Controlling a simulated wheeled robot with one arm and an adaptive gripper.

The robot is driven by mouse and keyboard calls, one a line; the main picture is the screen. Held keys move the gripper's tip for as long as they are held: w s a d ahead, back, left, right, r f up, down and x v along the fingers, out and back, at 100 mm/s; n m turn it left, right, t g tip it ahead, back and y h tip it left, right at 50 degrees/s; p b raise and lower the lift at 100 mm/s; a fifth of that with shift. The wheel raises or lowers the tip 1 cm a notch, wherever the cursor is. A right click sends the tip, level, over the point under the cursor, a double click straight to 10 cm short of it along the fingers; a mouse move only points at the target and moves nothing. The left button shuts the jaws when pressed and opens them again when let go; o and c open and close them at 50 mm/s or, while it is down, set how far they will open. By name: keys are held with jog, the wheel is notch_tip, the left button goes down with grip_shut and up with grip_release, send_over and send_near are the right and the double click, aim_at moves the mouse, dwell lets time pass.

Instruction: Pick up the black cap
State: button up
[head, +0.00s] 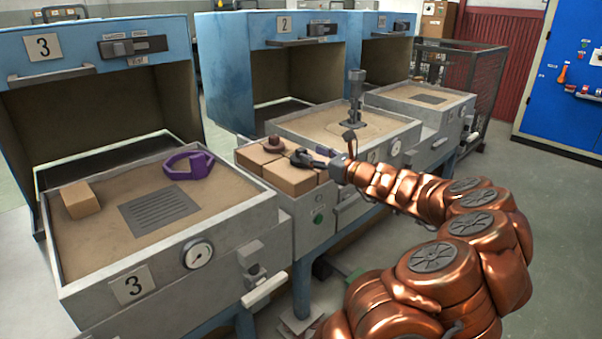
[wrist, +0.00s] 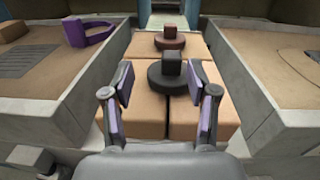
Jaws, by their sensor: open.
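The black cap (wrist: 174,76), a dark disc with a square knob on top, sits on tan blocks (wrist: 145,112) in the wrist view. My gripper (wrist: 162,88) is open with purple-lined fingers. In the wrist view the cap shows just beyond and between the fingertips, with no clear contact. In the head view my gripper (head: 318,158) is low over the tan blocks between two bays. There the cap is hard to tell apart from the dark fingers.
A reddish-brown cap (wrist: 170,40) sits on the blocks behind the black one. Raised grey-walled sand trays flank the blocks. The left tray (head: 230,211) holds a purple ring-shaped piece (head: 190,161) and a tan block (head: 79,199). An upright dark fixture (head: 355,88) stands in the middle tray.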

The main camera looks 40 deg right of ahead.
aim_at(303, 149)
jog(key=shift+s+d+f+m+h, duration=0.25)
jog(key=shift+d+f+m, duration=0.1)
jog(key=shift+d, duration=0.2)
jog(key=shift+s+d+f+m+h, duration=0.1)
jog(key=shift+d+f+m+h, duration=0.2)
jog(key=shift+d, duration=0.25)
jog(key=shift+w+b, duration=0.4)
jog(key=shift+w, duration=0.8)
jog(key=w, duration=0.1)
jog(key=w+b, duration=0.1)
jog(key=w, duration=0.1)
jog(key=w+b, duration=0.1)
jog(key=shift+w+a+f, duration=0.15)
jog(key=shift+w+a, duration=0.1)
jog(key=shift+a, duration=0.15)
jog(key=shift+w, duration=0.3)
grip_shut()
